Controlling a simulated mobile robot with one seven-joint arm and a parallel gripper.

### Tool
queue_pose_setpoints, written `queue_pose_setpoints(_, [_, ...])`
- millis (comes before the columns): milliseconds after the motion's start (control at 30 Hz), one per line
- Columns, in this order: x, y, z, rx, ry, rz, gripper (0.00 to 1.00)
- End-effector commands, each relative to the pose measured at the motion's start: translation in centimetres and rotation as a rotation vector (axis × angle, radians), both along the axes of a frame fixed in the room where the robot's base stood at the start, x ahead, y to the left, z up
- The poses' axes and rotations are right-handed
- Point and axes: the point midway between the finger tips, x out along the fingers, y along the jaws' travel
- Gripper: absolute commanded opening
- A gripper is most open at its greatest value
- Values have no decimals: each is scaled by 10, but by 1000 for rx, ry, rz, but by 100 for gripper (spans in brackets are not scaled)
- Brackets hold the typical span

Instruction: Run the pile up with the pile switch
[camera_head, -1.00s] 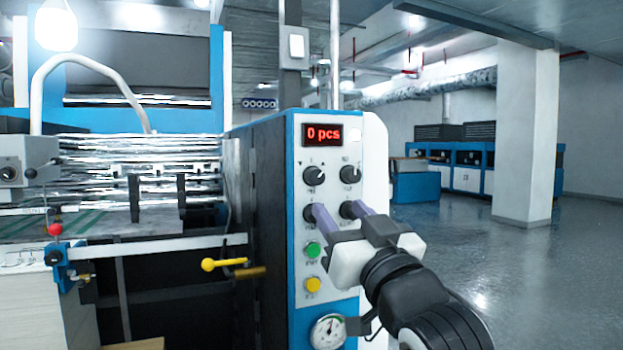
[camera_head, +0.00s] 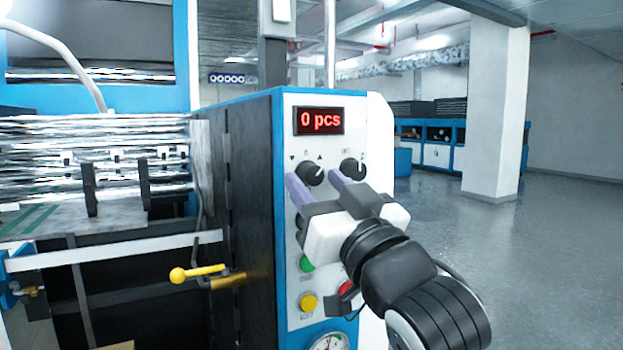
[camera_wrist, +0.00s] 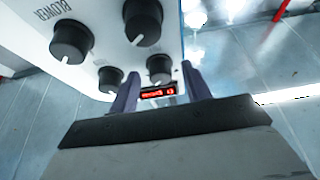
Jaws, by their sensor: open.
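The pile switch looks to be the upper left black knob (camera_head: 312,172), with down and up arrows above it, on the machine's white control panel (camera_head: 290,255). Its white mark is tilted toward the upper right. My gripper (camera_head: 314,180) is open, with its purple fingertips on either side of this knob in the head view. In the wrist view, where the panel appears upside down, the knob (camera_wrist: 159,68) shows between and just beyond the fingertips (camera_wrist: 158,88). Contact cannot be made out. The red display (camera_head: 318,121) reads "0 pcs".
Another knob (camera_head: 353,170) sits close to the right finger. Lower knobs are hidden by my gripper in the head view; the blower knob (camera_wrist: 71,40) shows in the wrist view. Green (camera_head: 307,263), yellow (camera_head: 307,302) and red (camera_head: 346,290) buttons lie below. Open floor (camera_head: 500,270) is at right.

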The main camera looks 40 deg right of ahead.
Motion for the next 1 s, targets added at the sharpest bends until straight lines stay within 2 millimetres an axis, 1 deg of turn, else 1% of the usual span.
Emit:
queue_pose_setpoints(333, [-1,0,1,0,0,0,48])
queue_pose_setpoints(367, [-1,0,1,0,0,0,45])
queue_pose_setpoints(600, [-1,0,1,0,0,0,14])
queue_pose_setpoints(700, [-1,0,1,0,0,0,3])
queue_pose_setpoints(1000, [-1,-1,-1,-43,10,1,3])
